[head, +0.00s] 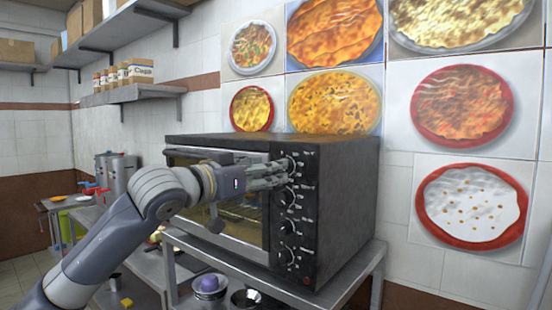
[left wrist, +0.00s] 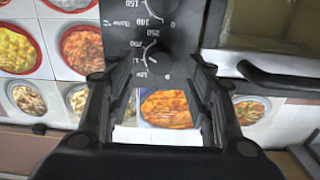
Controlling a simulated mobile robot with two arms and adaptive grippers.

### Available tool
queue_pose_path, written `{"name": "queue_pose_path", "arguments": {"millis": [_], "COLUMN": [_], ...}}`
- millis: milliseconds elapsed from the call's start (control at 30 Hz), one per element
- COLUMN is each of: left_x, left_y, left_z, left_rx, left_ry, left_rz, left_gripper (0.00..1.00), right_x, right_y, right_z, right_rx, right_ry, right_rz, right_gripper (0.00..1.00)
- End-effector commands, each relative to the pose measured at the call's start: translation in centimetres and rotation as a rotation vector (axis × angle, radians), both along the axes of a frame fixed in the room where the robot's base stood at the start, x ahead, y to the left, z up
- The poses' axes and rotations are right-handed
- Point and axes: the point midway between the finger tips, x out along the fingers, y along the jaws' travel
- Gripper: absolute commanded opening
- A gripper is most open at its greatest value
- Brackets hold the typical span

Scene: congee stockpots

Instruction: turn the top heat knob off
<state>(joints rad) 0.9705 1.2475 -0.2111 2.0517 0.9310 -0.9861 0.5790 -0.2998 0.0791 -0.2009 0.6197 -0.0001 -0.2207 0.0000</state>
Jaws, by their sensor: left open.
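The oven (head: 345,200) is dark, with a column of several black knobs on its right-hand front panel. The top heat knob (head: 291,163) is at the upper end of that panel in the head view. In the left wrist view, which looks upside down, the top knob (left wrist: 158,60) shows between and just beyond the fingers, with a second knob (left wrist: 160,8) above it. My left gripper (head: 277,176) is open and empty, right in front of the panel by the top knob. It also shows in the left wrist view (left wrist: 158,78). I cannot tell whether it touches the knob.
The oven door handle (left wrist: 280,80) is beside the fingers in the left wrist view. The oven stands on a metal table (head: 372,262). Bowls (head: 208,290) sit below it. Food pictures cover the wall.

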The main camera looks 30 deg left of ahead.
Motion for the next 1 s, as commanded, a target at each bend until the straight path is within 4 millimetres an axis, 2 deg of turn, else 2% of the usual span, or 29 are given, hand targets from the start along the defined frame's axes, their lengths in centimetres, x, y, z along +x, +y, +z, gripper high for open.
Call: {"name": "queue_pose_path", "arguments": {"millis": [33, 233, 600, 633, 800, 833, 1000], "left_x": [0.9, 3.3, 4.0, 4.0, 4.0, 4.0, 4.0], "left_y": [-0.1, -0.3, -0.4, -0.3, -0.3, -0.3, -0.4], "left_z": [0.4, 0.2, -0.1, -0.1, -0.1, -0.1, -0.1], "left_rx": [-0.003, -0.001, 0.002, 0.002, 0.002, 0.002, 0.0], "left_ry": [0.0, 0.0, 0.001, 0.001, 0.001, 0.001, 0.001], "left_rz": [-0.002, 0.0, 0.0, 0.0, 0.0, 0.0, 0.0], "left_gripper": [0.49, 0.49, 0.49, 0.46, 0.08, 0.04, 0.04], "right_x": [0.0, 0.0, 0.0, 0.0, 0.0, 0.0, 0.0], "right_y": [0.2, 0.3, 0.2, 0.2, 0.0, -0.1, -0.3], "right_z": [0.8, 1.7, 1.8, 1.8, 1.8, 1.8, 1.8], "right_rx": [0.002, 0.004, 0.003, 0.002, 0.0, -0.001, -0.003], "right_ry": [0.0, 0.0, 0.0, -0.001, -0.001, -0.001, -0.002], "right_rz": [0.0, -0.001, -0.001, 0.0, 0.0, 0.0, 0.0], "right_gripper": [0.49, 0.49, 0.49, 0.49, 0.49, 0.49, 0.49]}}
